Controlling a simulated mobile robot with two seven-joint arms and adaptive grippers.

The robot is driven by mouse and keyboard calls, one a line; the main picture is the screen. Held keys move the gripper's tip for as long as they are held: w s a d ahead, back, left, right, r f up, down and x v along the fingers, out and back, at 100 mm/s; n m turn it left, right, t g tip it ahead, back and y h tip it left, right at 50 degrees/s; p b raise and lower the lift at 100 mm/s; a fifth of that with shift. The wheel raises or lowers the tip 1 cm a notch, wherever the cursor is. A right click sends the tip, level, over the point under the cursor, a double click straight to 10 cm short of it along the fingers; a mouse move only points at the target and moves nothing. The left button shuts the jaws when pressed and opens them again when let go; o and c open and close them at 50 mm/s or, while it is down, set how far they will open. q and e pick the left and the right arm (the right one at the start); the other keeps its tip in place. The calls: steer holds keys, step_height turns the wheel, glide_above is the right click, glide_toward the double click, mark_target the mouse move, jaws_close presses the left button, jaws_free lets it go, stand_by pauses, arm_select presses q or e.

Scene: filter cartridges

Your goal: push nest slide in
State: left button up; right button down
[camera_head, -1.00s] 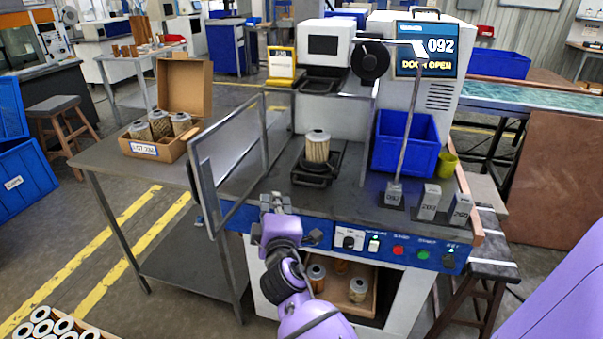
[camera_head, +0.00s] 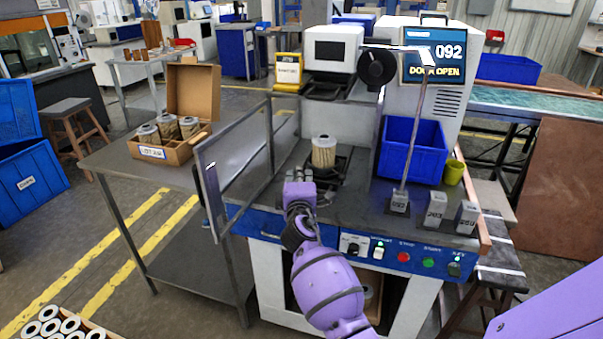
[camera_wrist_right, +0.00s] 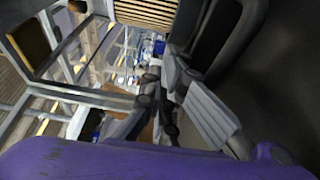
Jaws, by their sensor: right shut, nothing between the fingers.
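The black nest slide (camera_head: 344,161) is on the machine's deck, with a pale pleated filter cartridge (camera_head: 323,153) standing upright in it. My right gripper (camera_head: 298,175) is at the near left side of the slide, low over the deck, and hides part of the slide's front. Its fingers are shut with nothing between them. In the right wrist view the fingers (camera_wrist_right: 168,68) are beside the slide's dark rim (camera_wrist_right: 226,38), and the cartridge's pleats (camera_wrist_right: 146,12) show at the top. I cannot tell whether they touch the slide. My left gripper is out of view.
The open framed door (camera_head: 235,165) stands close left of my right arm. A blue bin (camera_head: 412,150), a post and numbered grey blocks (camera_head: 436,207) stand on the right of the deck. The screen (camera_head: 434,60) reads 092, door open. A carton of cartridges (camera_head: 160,146) sits on the left table.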

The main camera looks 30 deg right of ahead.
mark_target(311, 157)
steer(key=shift+w+d, duration=0.1)
steer(key=shift+d, duration=0.3)
steer(key=w+d+b, duration=0.1)
steer(key=w+d, duration=0.1)
steer(key=w+d+b, duration=0.1)
steer(key=w+d, duration=0.1)
steer(key=d, duration=0.1)
steer(key=w+d+b, duration=0.1)
steer(key=w+d, duration=0.1)
steer(key=shift+d+f+b, duration=0.15)
steer(key=shift+d+b, duration=0.05)
steer(key=shift+b, duration=0.15)
steer(key=shift+w, duration=0.15)
steer(key=shift+r, duration=0.25)
